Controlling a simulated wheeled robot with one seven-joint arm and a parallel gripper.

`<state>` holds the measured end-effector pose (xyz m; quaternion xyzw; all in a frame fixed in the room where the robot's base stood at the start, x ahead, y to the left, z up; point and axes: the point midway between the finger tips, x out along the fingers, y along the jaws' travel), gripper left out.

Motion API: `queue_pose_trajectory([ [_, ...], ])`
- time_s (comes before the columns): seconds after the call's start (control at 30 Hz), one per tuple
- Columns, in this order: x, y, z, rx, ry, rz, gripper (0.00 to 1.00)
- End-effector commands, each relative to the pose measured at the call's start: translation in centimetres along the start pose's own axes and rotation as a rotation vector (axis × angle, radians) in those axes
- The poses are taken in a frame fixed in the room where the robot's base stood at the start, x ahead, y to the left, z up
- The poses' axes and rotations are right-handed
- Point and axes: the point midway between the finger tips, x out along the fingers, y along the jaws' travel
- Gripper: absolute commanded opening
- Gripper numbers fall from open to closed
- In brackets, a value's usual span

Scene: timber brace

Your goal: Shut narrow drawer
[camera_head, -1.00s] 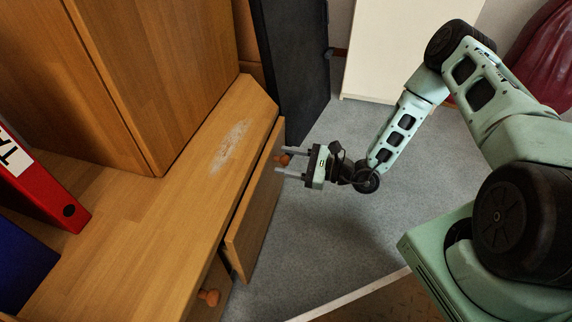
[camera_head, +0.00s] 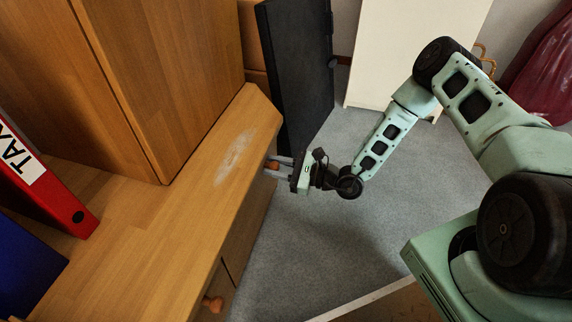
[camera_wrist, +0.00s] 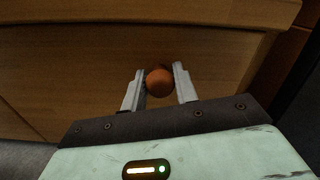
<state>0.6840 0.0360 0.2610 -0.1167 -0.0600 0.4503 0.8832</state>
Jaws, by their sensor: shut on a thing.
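The narrow drawer's wooden front (camera_wrist: 95,70) fills much of the wrist view, under the overhanging desktop edge. In the head view the drawer front (camera_head: 255,205) is flush or nearly flush with the desk front, mostly under the desktop. Its round orange-brown knob (camera_wrist: 159,82) sits between the two fingers of my gripper (camera_wrist: 158,86). In the head view my gripper (camera_head: 279,168) reaches the knob (camera_head: 272,165) from the right. The fingers are shut on the knob.
The wooden desktop (camera_head: 130,240) carries a cabinet (camera_head: 160,80), a red binder (camera_head: 45,190) and a blue binder (camera_head: 25,260). A second knob (camera_head: 212,304) is on the nearer front. A black panel (camera_head: 295,75) stands behind the desk. Grey floor (camera_head: 330,235) is open to the right.

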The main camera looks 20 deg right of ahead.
Motion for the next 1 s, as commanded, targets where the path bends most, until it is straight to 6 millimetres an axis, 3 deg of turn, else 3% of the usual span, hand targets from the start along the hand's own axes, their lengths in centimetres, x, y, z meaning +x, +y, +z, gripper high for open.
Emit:
queue_pose_trajectory([
  [0.27,0.47,0.00,-0.10,0.001,0.002,-0.001,0.00],
  [0.3,0.49,-0.01,-0.10,0.001,0.002,-0.001,0.32],
  [0.37,0.50,0.00,-0.09,0.001,0.002,-0.001,0.49],
  [0.4,0.50,0.02,-0.09,0.001,0.002,0.000,0.51],
  [1.0,0.58,0.60,0.05,0.005,-0.001,0.012,0.51],
])
